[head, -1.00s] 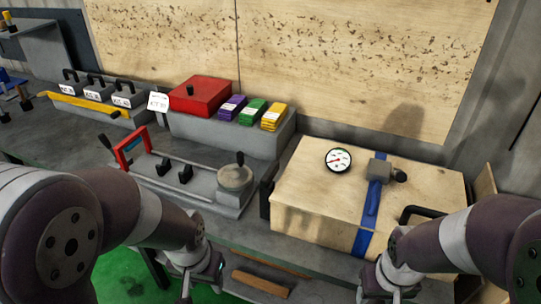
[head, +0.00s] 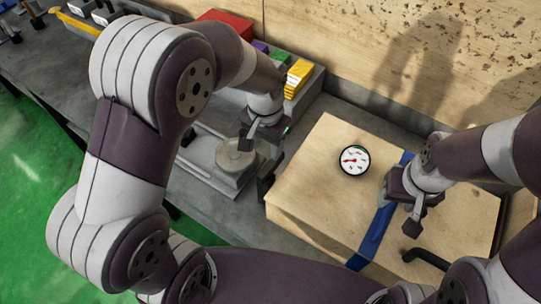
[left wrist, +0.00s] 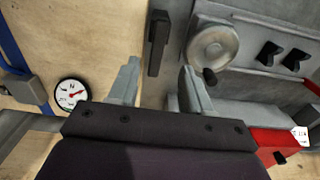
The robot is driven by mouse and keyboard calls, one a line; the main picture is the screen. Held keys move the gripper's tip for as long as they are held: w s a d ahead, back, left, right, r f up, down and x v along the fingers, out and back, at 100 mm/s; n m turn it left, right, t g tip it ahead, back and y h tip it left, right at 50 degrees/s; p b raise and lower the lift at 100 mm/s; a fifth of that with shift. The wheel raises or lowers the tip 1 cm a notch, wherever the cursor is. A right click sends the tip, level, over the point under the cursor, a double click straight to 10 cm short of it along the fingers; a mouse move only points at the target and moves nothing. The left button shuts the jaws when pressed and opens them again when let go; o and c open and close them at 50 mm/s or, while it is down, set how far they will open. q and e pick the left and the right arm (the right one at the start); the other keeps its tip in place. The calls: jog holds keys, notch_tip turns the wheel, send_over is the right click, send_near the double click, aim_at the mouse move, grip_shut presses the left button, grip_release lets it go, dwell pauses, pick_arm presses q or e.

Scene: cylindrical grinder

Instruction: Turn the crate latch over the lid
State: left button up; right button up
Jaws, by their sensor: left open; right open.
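The wooden crate (head: 325,160) has a flat pale lid with a round dial gauge (head: 354,160) and a blue strap (head: 377,232). A black upright bar (head: 265,187) at its left end looks like the latch, but I cannot be sure. In the left wrist view this bar (left wrist: 157,42) stands beside the crate's edge, ahead of the space between my fingers. My left gripper (head: 262,137) is open and empty, left of the crate and above the grey fixture; its fingers show in the left wrist view (left wrist: 158,75). My right gripper (head: 400,212) is open above the lid by the strap.
A grey fixture with a round pad (head: 236,154) stands left of the crate. A red box (head: 228,20) and yellow pads (head: 298,78) are behind my left arm. A black curved handle (head: 427,258) is at the crate's right. A wooden panel (head: 380,50) rises behind.

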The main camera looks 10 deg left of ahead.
pick_arm(q)
send_over(268, 167)
jog(key=s, duration=0.1)
notch_tip(268, 167, down, 4)
jog(key=shift+s+f+p, duration=0.15)
jog(key=shift+p, duration=0.3)
jog(key=f, duration=0.1)
jog(key=w+f, duration=0.1)
jog(key=f, duration=0.3)
jog(key=shift+w+d+f+p, duration=0.1)
jog(key=shift+w+f+p, duration=0.1)
jog(key=shift+w+p, duration=0.15)
jog(key=shift+s+f, duration=0.1)
jog(key=shift+f, duration=0.25)
jog(key=shift+s, duration=0.35)
jog(key=shift+w, duration=0.15)
jog(key=c, duration=0.3)
jog(key=shift+w, duration=0.1)
grip_shut()
pick_arm(e)
jog(key=shift+w+d+r, duration=0.1)
jog(key=shift+d+r, duration=0.1)
jog(key=shift+r, duration=0.75)
